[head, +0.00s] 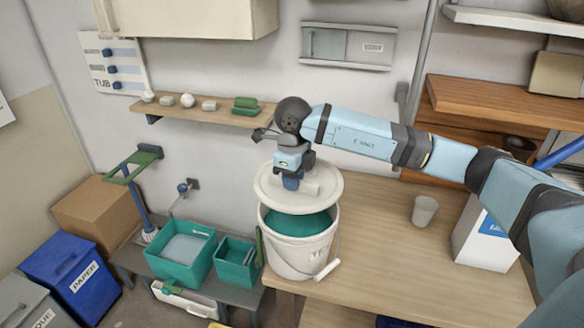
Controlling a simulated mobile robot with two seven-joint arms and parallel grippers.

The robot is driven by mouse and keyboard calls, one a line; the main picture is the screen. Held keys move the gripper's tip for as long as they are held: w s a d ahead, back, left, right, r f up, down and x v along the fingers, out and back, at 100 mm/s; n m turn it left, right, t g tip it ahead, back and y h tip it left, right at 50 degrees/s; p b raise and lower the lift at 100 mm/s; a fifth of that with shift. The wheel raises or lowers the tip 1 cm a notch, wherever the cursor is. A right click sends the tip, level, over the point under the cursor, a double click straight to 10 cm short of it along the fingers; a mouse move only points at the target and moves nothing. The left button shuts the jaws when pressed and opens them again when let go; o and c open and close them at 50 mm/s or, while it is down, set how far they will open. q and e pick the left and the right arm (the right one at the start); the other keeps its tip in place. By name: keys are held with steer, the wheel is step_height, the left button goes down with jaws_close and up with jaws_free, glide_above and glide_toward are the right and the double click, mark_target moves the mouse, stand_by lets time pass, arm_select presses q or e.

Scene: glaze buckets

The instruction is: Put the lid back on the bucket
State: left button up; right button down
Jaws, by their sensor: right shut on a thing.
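The white round lid (331,190) is held above the white bucket (291,259). The bucket stands upright on the left end of the wooden table and holds teal glaze (297,223). A gap shows between the lid's near edge and the rim, so the lid looks apart from it; the far rim is hidden behind the lid. My right gripper (291,182) reaches down from above and is shut on the lid at its raised middle. The fingertips are partly hidden. The bucket's wire handle with a white grip (327,270) hangs down in front. My left gripper is not in view.
A grey cup (424,211) and a white box (484,238) stand to the right on the table (385,265). Teal tubs (181,250) sit on a lower bench at left. A wall shelf (200,111) with small items is behind. The table's front middle is clear.

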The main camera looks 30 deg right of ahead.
mark_target(294, 196)
steer(key=shift+s+d+f+b, duration=0.15)
steer(key=shift+f+b, duration=0.25)
steer(key=shift+f, duration=0.35)
step_height(294, 196, down, 3)
steer(key=shift+f+b, duration=0.2)
steer(key=shift+b, duration=0.6)
steer(key=shift+f+b, duration=0.6)
steer(key=shift+f, duration=0.15)
steer(key=shift+r, duration=0.1)
steer(key=shift+f+b, duration=0.3)
steer(key=shift+b, duration=0.15)
steer(key=shift+f+b, duration=0.6)
steer(key=shift+b, duration=0.25)
stand_by(0.6)
stand_by(0.4)
